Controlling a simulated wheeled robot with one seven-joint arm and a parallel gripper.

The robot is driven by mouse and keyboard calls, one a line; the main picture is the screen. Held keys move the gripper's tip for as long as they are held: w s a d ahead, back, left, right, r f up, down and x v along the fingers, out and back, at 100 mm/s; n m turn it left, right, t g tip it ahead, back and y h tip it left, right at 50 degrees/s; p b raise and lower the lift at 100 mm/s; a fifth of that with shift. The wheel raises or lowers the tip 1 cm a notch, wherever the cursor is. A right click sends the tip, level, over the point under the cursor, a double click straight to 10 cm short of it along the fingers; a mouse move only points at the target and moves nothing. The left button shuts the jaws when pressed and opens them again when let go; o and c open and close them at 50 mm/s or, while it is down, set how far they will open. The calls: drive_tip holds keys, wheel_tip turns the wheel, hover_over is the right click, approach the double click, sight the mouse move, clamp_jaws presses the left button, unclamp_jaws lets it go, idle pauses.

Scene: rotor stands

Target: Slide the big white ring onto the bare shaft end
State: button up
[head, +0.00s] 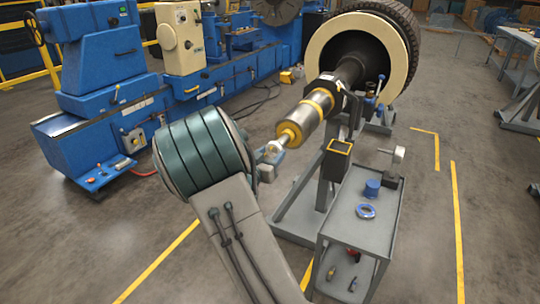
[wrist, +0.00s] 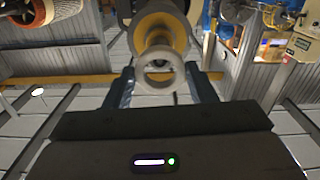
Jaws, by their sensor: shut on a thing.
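My gripper (head: 270,155) is at the end of my teal wrist, close to the near end of the shaft. In the wrist view its two dark fingers (wrist: 162,88) are shut on the white ring (wrist: 162,90), with the ring's hole facing the camera. The ring also shows small and pale in the head view (head: 271,149). The shaft end (head: 289,134), with yellow bands and a silver cylinder, lies just beyond it. In the wrist view the shaft end (wrist: 157,30) is behind and slightly above the ring. I cannot tell whether they touch.
A grey stand (head: 305,200) carries the shaft and the large rotor (head: 400,40). A grey cart (head: 350,235) at right holds a blue cup (head: 372,188) and a blue ring (head: 366,211). A blue machine (head: 110,125) stands at left. Floor right of the cart is clear.

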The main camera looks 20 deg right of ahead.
sight(281, 143)
drive_tip(key=shift+w+d, duration=0.1)
drive_tip(key=shift+d, duration=0.05)
drive_tip(key=shift+w+d, duration=0.2)
drive_tip(key=shift+d, duration=0.05)
drive_tip(key=shift+w+d, duration=0.1)
drive_tip(key=shift+d, duration=0.1)
idle(0.7)
drive_tip(key=shift+w+d, duration=0.25)
drive_tip(key=shift+d, duration=0.05)
drive_tip(key=shift+w+d+b, duration=0.25)
drive_tip(key=shift+d+b, duration=0.05)
drive_tip(key=shift+b, duration=0.05)
idle(0.5)
drive_tip(key=shift+x, duration=1.05)
drive_tip(key=shift+w+d, duration=0.2)
drive_tip(key=shift+d, duration=0.05)
drive_tip(key=shift+b+x, duration=0.4)
drive_tip(key=shift+x, duration=0.35)
